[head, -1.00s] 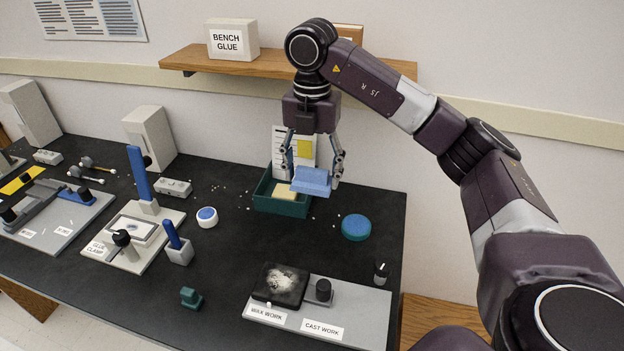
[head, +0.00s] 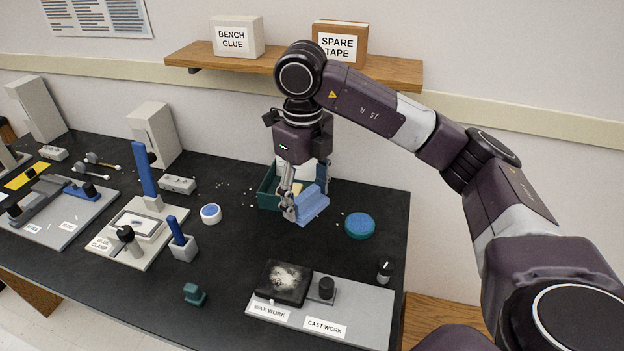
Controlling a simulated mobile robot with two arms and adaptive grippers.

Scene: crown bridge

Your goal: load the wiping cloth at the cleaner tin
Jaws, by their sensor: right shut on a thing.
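My right gripper (head: 306,205) points down over the right back of the bench and is shut on the light blue wiping cloth (head: 312,208). The cloth is a folded pad, held tilted in front of the green box; the fingers hide part of it. A round teal tin (head: 360,226) with a blue top stands just to the right of the cloth, apart from it. A smaller white round pot (head: 210,214) with a blue top stands to the left. No label shows on either, so I cannot tell for certain which is the cleaner tin. My left gripper is not in view.
The green box (head: 268,193) behind the cloth is partly hidden by my gripper. A grey board (head: 365,318) with a dark pad (head: 283,283) lies in front, with a small dark bottle (head: 385,270) near the right edge. The shelf (head: 390,72) hangs above.

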